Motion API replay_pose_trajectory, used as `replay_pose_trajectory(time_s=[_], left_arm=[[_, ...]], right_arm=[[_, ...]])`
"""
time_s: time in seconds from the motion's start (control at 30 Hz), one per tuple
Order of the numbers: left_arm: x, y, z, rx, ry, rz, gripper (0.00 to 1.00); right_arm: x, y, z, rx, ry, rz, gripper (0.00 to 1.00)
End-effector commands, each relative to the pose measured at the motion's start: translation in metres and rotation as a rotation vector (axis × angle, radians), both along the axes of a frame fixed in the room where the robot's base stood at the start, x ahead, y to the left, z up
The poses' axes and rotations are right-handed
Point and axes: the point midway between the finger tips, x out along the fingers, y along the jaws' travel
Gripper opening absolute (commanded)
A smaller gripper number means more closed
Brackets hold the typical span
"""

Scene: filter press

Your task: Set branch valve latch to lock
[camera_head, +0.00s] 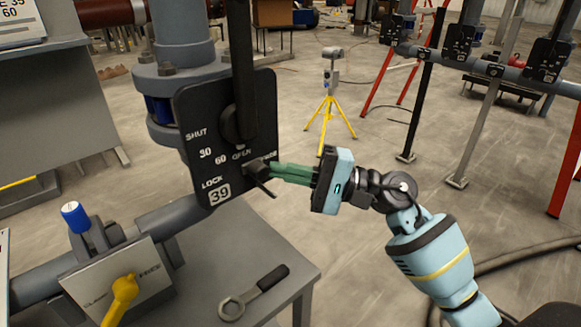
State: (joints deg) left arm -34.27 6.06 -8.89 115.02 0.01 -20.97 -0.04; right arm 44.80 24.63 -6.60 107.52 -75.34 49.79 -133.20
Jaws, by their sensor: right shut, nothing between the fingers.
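The black valve plate (190,110) stands at the left of centre, marked SHUT, 30, 60, OPEN and LOCK, with a number 39 tag (220,192). A long black handle (241,65) runs upright from the pivot near its middle. A small black latch lever (261,180) sticks out at the plate's lower right edge, to the right of the LOCK mark. My right gripper (275,172) comes from the right, its green fingers shut and empty, with the tips at the latch. Whether they touch it is unclear. A label beside it is partly hidden. My left gripper is out of view.
Below is a grey table (225,260) with a ring-ended wrench (254,292). A box with a yellow knob (122,294) and a blue-capped fitting (75,216) sit at lower left. A yellow tripod (330,108) stands behind on open floor.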

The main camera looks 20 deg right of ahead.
Motion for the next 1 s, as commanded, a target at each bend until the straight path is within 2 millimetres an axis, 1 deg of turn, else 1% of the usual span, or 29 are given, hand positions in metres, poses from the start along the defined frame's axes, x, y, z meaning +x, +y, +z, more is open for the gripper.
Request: replay_pose_trajectory(time_s=[0.17, 0.27, 0.4, 0.43, 0.8, 0.87, 1.0], left_arm=[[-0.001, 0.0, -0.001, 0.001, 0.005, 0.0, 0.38], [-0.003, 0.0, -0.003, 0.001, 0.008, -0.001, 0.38], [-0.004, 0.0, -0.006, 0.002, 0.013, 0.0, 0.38], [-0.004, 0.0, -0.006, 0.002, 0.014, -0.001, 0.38], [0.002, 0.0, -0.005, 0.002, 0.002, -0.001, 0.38], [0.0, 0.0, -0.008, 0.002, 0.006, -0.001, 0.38], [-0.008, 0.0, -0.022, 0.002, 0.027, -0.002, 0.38]], right_arm=[[-0.001, 0.002, 0.0, -0.001, 0.0, 0.001, 0.0], [-0.004, 0.011, -0.001, -0.002, 0.0, 0.002, 0.0], [-0.011, 0.03, -0.001, -0.002, -0.001, 0.003, 0.0], [-0.012, 0.032, -0.001, 0.0, 0.0, 0.002, 0.0], [-0.012, 0.032, -0.001, 0.0, 0.0, 0.005, 0.0], [-0.012, 0.031, -0.003, 0.0, 0.0, 0.005, 0.0], [-0.009, 0.022, -0.011, -0.002, 0.003, 0.002, 0.0]])
